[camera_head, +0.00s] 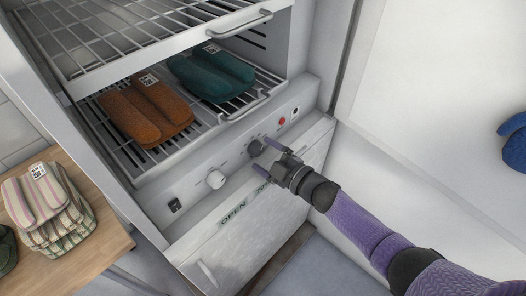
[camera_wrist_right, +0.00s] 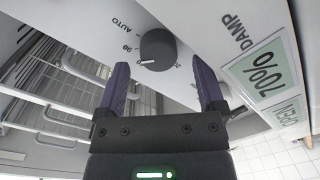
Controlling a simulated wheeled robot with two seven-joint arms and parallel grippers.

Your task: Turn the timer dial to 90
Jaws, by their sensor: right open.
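The dark round timer dial (camera_head: 256,147) is on the grey control panel of the cabinet. In the right wrist view the dial (camera_wrist_right: 158,50) has a white pointer mark at its lower left. Printed labels beside it include AUTO and what looks like 90, and the mark sits just below the 90. My right gripper (camera_head: 266,158) is open and empty in front of the dial. In the right wrist view its two purple fingers (camera_wrist_right: 160,72) are spread with the dial just beyond, between the tips; contact cannot be told. My left gripper is not in view.
A white dial (camera_head: 216,179) and a red button (camera_head: 282,120) share the panel. Above are wire racks with orange (camera_head: 146,110) and teal (camera_head: 211,74) folded cloths. Below is a flap marked OPEN (camera_head: 230,240). A wooden counter (camera_head: 90,262) with striped cloth stands left.

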